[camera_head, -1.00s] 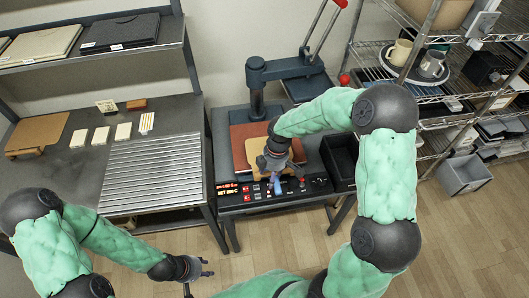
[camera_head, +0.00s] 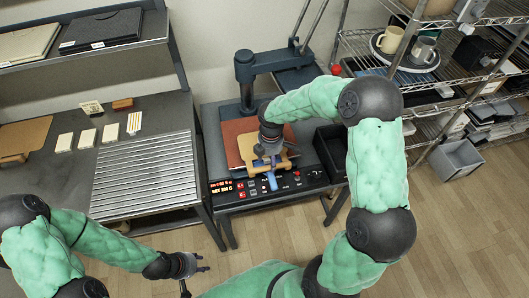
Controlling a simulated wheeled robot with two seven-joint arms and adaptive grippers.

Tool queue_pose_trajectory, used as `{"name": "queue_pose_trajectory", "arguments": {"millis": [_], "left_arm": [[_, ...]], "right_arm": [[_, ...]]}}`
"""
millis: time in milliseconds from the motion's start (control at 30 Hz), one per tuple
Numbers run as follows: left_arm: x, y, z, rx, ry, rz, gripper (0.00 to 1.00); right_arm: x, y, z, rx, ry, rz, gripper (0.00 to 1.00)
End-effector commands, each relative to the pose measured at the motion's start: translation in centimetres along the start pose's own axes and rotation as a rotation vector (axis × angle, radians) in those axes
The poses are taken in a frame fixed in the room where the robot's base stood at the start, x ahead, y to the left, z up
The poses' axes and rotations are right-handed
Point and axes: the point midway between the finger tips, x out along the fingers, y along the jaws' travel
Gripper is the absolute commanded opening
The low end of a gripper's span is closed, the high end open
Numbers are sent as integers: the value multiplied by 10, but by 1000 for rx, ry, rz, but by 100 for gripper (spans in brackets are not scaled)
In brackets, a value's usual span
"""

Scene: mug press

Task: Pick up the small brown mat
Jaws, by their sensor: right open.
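A small tan-brown mat (camera_head: 247,146) lies on the larger reddish-brown pad (camera_head: 231,131) of the press. My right gripper (camera_head: 271,172) is over the front part of the mat, pointing down, and is open. The gripper hides part of the mat, and a tan edge shows on both sides of it. I cannot tell whether the fingers touch the mat. A blue piece (camera_head: 272,181) shows at the gripper's front. My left gripper (camera_head: 201,262) is open and empty above the floor, in front of the tables.
The press column (camera_head: 246,90) stands behind the pad, and a control panel (camera_head: 240,190) lies in front. A black bin (camera_head: 333,150) is at the right. The left table holds a ridged metal plate (camera_head: 147,175), a tan board (camera_head: 22,138), several cards and a brown block (camera_head: 122,104).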

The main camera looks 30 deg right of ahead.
Motion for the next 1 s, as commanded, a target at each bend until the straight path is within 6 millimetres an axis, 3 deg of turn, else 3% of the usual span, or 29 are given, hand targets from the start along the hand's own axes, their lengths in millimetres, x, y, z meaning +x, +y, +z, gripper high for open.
{"name": "queue_pose_trajectory", "arguments": {"millis": [233, 533, 733, 767, 1000], "left_arm": [[12, -4, -1, 0, 0, 0, 40], [12, -4, -1, 0, 0, 0, 40], [12, -4, -1, 0, 0, 0, 40], [12, -4, -1, 0, 0, 0, 40], [12, -4, -1, 0, 0, 0, 40]], "right_arm": [[38, -1, 0, 0, 0, -4, 61], [42, 0, 0, 1, 0, -2, 61], [42, 0, 0, 1, 0, -2, 4], [42, 0, 0, 1, 0, -2, 0], [42, 0, 0, 1, 0, -1, 0]]}}
